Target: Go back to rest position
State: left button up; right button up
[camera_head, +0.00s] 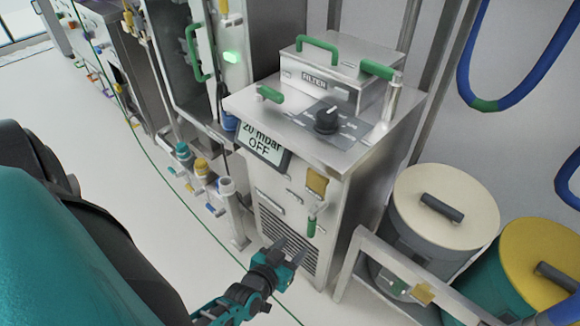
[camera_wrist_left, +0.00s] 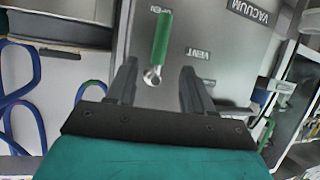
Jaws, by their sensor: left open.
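My left gripper (camera_head: 288,250) is open and empty, low in front of the vented front panel of the steel pump cabinet (camera_head: 335,215). In the left wrist view the two fingers of the left gripper (camera_wrist_left: 157,72) are spread apart. A green valve handle (camera_wrist_left: 161,40) with a metal end shows between and beyond them, on the panel marked VENT; I cannot tell the exact gap, but nothing is gripped. My right gripper is not in view.
A cream-lidded bin (camera_head: 447,205) and a yellow-lidded bin (camera_head: 540,262) stand at the right behind a metal frame (camera_head: 372,262). The cabinet carries a filter box (camera_head: 325,75), black knob (camera_head: 327,121) and display (camera_head: 262,143). Clear floor (camera_head: 130,200) lies left.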

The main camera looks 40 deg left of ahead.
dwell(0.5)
pick_arm(q)
jog(key=s+d+r+m+g+h+p, duration=0.1)
jog(key=s+d+r+m+g+h, duration=0.1)
jog(key=d+r, duration=0.6)
jog(key=s+r+m+h, duration=0.1)
jog(key=s+m, duration=0.1)
jog(key=s, duration=0.1)
jog(key=shift+s+d+g+h, duration=0.15)
jog(key=shift+d+g+h, duration=0.15)
